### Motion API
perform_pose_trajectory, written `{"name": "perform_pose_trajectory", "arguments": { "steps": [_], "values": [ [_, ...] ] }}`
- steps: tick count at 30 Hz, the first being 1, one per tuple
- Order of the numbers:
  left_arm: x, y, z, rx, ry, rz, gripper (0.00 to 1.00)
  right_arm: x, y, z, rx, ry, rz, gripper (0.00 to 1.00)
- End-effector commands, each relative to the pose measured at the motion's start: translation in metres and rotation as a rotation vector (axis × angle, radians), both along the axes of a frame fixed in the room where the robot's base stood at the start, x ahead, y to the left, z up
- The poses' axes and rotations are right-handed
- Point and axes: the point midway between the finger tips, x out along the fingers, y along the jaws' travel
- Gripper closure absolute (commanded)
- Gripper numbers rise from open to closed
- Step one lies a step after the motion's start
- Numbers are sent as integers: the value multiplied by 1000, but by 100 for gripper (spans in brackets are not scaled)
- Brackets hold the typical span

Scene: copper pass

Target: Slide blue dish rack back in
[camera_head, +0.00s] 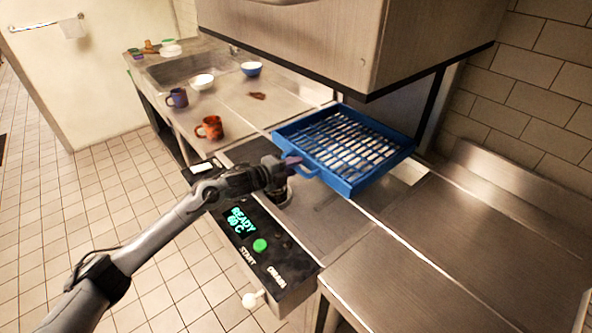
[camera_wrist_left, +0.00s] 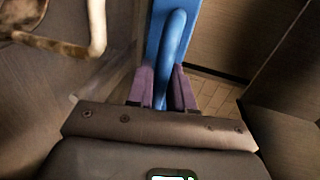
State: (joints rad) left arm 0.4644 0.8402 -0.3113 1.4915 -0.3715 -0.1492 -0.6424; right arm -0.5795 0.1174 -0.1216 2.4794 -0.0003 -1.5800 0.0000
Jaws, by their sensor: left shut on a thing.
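The blue dish rack (camera_head: 345,150) is a slatted tray under the raised steel hood of the dishwasher, with its front part sticking out over the counter. My left gripper (camera_head: 291,163) is at the rack's front left side. In the left wrist view, its purple fingers (camera_wrist_left: 161,88) are shut on a blue bar (camera_wrist_left: 172,45), which looks like the rack's handle. In the head view my wrist partly hides the grip. My right gripper is in neither view.
A control box (camera_head: 262,243) reading READY with a green button stands at the front. An orange mug (camera_head: 209,128), a purple mug (camera_head: 177,97), a white bowl (camera_head: 203,82) and a blue bowl (camera_head: 251,69) stand on the left counter. The right steel counter (camera_head: 470,250) is clear.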

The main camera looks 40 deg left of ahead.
Motion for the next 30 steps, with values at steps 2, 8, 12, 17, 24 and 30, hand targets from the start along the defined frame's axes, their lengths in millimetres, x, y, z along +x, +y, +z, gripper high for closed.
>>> {"name": "perform_pose_trajectory", "arguments": {
  "steps": [2,8,12,17,24,30],
  "values": [
    [0,1,0,1,0,0,100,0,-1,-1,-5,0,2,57],
    [1,2,0,0,0,-1,100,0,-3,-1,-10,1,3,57],
    [1,2,0,0,0,-2,100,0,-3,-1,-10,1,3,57],
    [1,1,0,0,0,-2,68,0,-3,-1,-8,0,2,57],
    [1,1,0,-1,-1,-2,62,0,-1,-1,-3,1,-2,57],
    [-3,3,0,2,0,-1,62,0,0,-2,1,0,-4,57]
  ]
}}
